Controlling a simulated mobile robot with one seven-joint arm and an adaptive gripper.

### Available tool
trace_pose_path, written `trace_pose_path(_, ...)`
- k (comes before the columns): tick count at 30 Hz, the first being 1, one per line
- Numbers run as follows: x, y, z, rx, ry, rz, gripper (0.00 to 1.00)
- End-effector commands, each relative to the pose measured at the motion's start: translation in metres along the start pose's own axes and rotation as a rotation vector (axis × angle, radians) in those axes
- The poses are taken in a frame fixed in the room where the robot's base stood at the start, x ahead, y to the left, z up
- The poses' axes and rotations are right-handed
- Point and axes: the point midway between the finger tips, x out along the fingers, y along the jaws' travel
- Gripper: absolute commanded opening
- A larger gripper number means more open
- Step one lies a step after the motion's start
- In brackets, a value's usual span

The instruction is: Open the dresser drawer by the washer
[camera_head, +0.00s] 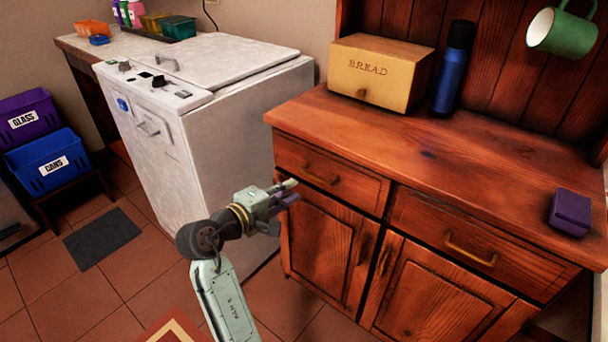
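The dresser (480,155) is reddish-brown wood and stands on the right, beside the white washer (185,150). Its left drawer (352,183), the one nearer the washer, is closed and has a curved brass handle (320,178). My gripper (288,196) is in front of the dresser's left end, left of and a little below that handle in the picture. Its fingers point right toward the dresser and hold nothing that I can see. I cannot tell how far apart the fingers are, or whether they touch the dresser front.
The right drawer (470,235) and the cupboard doors below are closed. A bread box (378,75), a blue bottle (453,70) and a purple box (571,212) stand on the dresser top. Bins (48,163) stand far left. Tiled floor before the washer is mostly clear.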

Motion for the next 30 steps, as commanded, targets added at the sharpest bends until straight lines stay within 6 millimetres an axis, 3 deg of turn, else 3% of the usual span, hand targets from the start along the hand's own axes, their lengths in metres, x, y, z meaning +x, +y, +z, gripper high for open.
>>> trace_pose_path(18, 0.096, 0.001, 0.0, 0.002, 0.0, -0.001, 0.17)
trace_pose_path(30, 0.105, 0.0, -0.001, 0.003, 0.003, 0.0, 0.17)
